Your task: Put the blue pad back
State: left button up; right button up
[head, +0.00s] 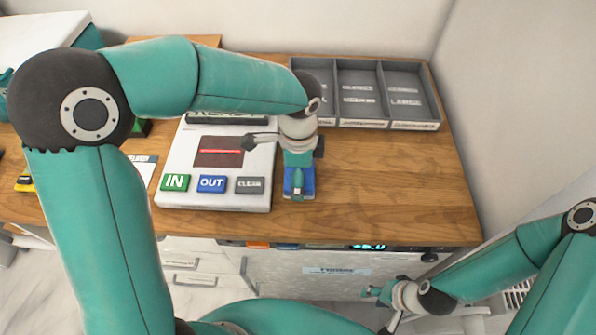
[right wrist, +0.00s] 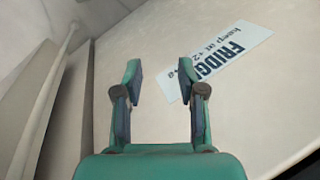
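The blue pad (head: 308,184) is on the wooden desk, just right of the white device with the IN, OUT and CLEAR buttons, in the head view. My left gripper (head: 298,188) points down over the pad and covers its middle. Its fingers overlap in this view, so I cannot tell whether they grip the pad or whether the pad touches the desk. My right gripper (head: 372,292) is low in front of the desk. In the right wrist view my right gripper (right wrist: 165,88) has its fingers apart with nothing between them.
The white device (head: 218,165) has a dark red display. A grey tray (head: 388,123) with three labelled compartments stands at the back right. The wooden desk (head: 400,185) is clear in front of it. A fridge front with a label (right wrist: 228,55) faces my right gripper. A wall closes the right side.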

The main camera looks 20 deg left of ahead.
pick_arm(q)
jog(key=shift+r, duration=0.15)
notch_tip(320, 180, up, 11)
jog(key=shift+f, duration=0.2)
jog(key=shift+r, duration=0.7)
jog(key=shift+s+f, duration=0.1)
